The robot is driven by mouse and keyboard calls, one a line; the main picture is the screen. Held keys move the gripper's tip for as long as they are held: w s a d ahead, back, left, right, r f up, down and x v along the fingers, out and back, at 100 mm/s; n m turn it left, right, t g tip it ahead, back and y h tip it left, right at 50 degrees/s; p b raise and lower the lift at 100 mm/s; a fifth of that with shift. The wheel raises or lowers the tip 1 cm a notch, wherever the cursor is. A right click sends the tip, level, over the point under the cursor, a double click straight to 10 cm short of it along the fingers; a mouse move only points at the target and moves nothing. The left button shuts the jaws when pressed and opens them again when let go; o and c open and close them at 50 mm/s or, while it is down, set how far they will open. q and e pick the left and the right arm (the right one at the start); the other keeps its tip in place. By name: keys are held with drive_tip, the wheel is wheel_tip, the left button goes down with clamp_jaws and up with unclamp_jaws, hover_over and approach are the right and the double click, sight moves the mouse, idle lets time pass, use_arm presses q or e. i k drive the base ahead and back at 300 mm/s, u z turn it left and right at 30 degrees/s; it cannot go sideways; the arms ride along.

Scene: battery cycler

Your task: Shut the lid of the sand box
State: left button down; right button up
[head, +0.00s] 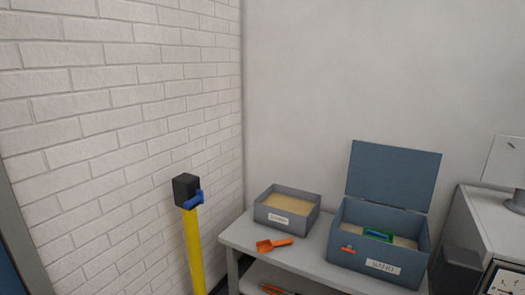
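The sand box (350,256) is a blue-grey box with a SAND label, standing on a light grey table. Its lid (393,175) stands open, raised upright at the back edge near the wall. Pale sand (402,241) shows inside. Neither of my grippers is in the head view.
A grey open tray (263,215) of sand stands left on the table (240,236), with an orange scoop (274,244) in front. A yellow post (194,250) with a black top stands further left. A grey cabinet (490,215) stands close on the right.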

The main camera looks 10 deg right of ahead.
sight(406, 178)
drive_tip(key=u, duration=3.15)
drive_tip(key=i, duration=0.1)
drive_tip(key=z, duration=2.65)
drive_tip(key=i, duration=1.25)
drive_tip(key=z, duration=1.2)
drive_tip(key=i, duration=0.75)
drive_tip(key=z, duration=1.1)
drive_tip(key=i, duration=0.2)
drive_tip(key=z, duration=0.25)
